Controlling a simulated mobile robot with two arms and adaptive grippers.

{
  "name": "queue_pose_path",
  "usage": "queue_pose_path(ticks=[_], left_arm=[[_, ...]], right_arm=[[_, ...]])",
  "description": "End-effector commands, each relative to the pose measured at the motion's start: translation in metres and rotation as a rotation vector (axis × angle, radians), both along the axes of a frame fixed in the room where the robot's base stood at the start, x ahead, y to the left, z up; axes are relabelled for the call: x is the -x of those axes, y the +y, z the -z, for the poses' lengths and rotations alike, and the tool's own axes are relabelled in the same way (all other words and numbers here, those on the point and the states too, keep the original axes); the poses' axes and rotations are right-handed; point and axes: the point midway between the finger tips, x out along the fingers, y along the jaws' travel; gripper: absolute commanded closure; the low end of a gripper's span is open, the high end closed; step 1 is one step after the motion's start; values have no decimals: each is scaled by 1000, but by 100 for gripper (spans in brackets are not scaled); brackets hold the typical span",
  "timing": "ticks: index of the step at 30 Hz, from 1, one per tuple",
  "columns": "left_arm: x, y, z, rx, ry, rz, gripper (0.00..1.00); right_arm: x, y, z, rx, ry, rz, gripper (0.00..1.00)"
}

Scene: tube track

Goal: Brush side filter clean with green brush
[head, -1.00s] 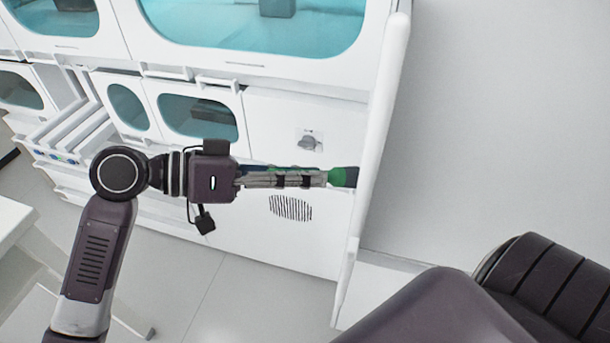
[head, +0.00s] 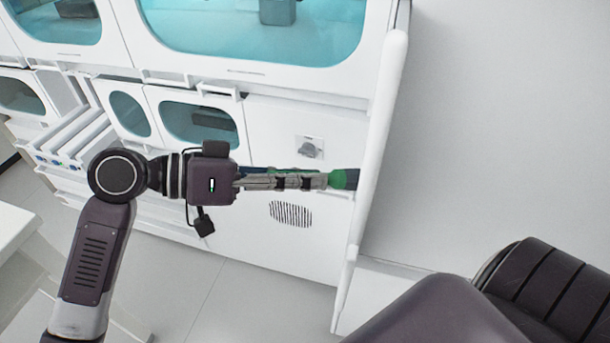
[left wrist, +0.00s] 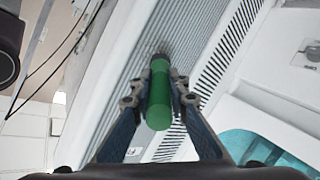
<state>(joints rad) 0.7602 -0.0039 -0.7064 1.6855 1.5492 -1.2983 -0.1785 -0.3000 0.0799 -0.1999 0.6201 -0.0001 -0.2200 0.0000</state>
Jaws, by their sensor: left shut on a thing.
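My left gripper (head: 325,181) is shut on the green brush (head: 343,179), held level in front of the white cabinet near its right edge panel. The left wrist view shows the brush's green handle (left wrist: 159,98) between the fingers (left wrist: 158,98). Its dark tip points at a grey ribbed panel (left wrist: 190,65), which looks like the side filter. The tip is at or very near the ribs; I cannot tell if it touches. A dark smudge shows around the tip. In the head view the ribbed panel is hidden. My right gripper is not in view.
The cabinet front has a grey knob (head: 310,150) and a slotted vent (head: 290,213). Its white edge panel (head: 375,150) stands just right of the brush tip. A white table (head: 15,225) is at the lower left. Plain wall lies to the right.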

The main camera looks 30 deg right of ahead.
Motion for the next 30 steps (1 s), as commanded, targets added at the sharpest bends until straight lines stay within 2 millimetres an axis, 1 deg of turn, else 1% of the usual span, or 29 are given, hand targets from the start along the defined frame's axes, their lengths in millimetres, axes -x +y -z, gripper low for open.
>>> queue_pose_path(ticks=[1, 4, 11, 20, 30], left_arm=[[1, 0, 6, -1, 1, 2, 100], [1, 0, 12, -1, 1, 2, 100], [1, 0, 17, -2, 1, 2, 100], [1, 0, 32, -2, 1, 2, 100], [1, 0, 32, -1, 1, 1, 100]], right_arm=[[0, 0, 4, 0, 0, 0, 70], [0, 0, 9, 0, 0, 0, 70], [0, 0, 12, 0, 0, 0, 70], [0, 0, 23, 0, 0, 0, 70], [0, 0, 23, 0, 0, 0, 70]])
